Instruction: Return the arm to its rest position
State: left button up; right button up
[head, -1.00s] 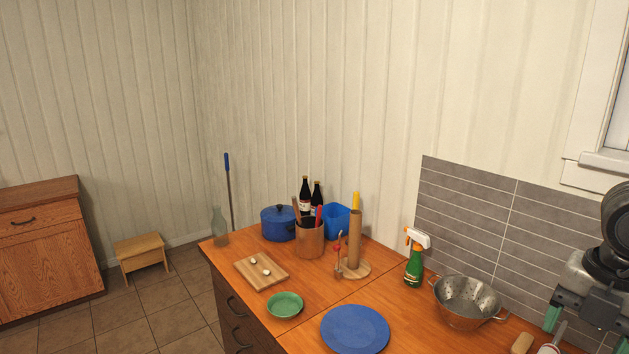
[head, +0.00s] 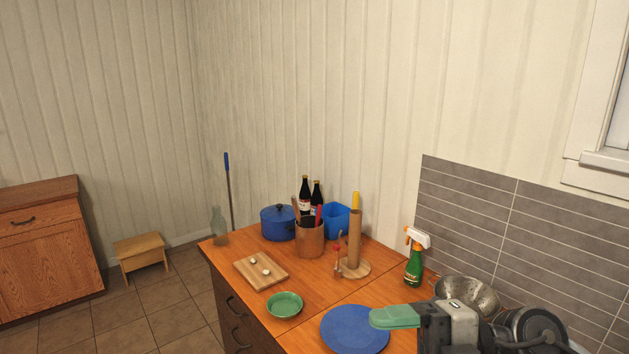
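My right gripper (head: 385,317) is at the lower right of the head view. It points left, with its green finger over the right part of the blue plate (head: 345,330). It is seen side-on, with one green finger showing clearly, so I cannot tell whether it is open or shut. No held object shows at its tip. My gripper and arm partly hide the metal colander (head: 468,290) and hide the counter's lower right. My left gripper is not in view.
On the wooden counter (head: 312,290) stand a green bowl (head: 285,304), a cutting board (head: 261,271), a paper towel holder (head: 354,245), a utensil crock (head: 310,240), a blue pot (head: 278,223) and a green spray bottle (head: 413,267). A tiled backsplash (head: 530,240) rises behind the right side.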

jog(key=w+d+f+m+t+h, duration=0.1)
jog(key=w+d+m+t+h, duration=0.15)
jog(key=m+t, duration=0.75)
jog(key=w+d+f+m+t+h, duration=0.1)
jog(key=w+d+m+t+h, duration=0.2)
jog(key=m+t, duration=0.7)
jog(key=d+f+m+g+h, duration=0.3)
jog(key=d+f+m+h, duration=0.2)
jog(key=f+m+h, duration=0.55)
jog(key=s+d+f+g+h, duration=0.2)
jog(key=s+f+g, duration=1.1)
jog(key=s+f, duration=0.65)
notch_tip(320, 180, down, 29)
jog(key=n+g+b, duration=0.1)
jog(key=b, duration=0.4)
jog(key=s+d+f+b, duration=0.1)
jog(key=s+f+b, duration=0.1)
jog(key=s+f, duration=0.6)
jog(key=s+d+f+g+b, duration=0.1)
jog(key=s+f+b, duration=0.2)
jog(key=s+f, duration=0.5)
notch_tip(320, 180, down, 7)
jog(key=shift+s+d+r, duration=0.15)
jog(key=shift+s+d, duration=0.05)
jog(key=shift+s, duration=0.2)
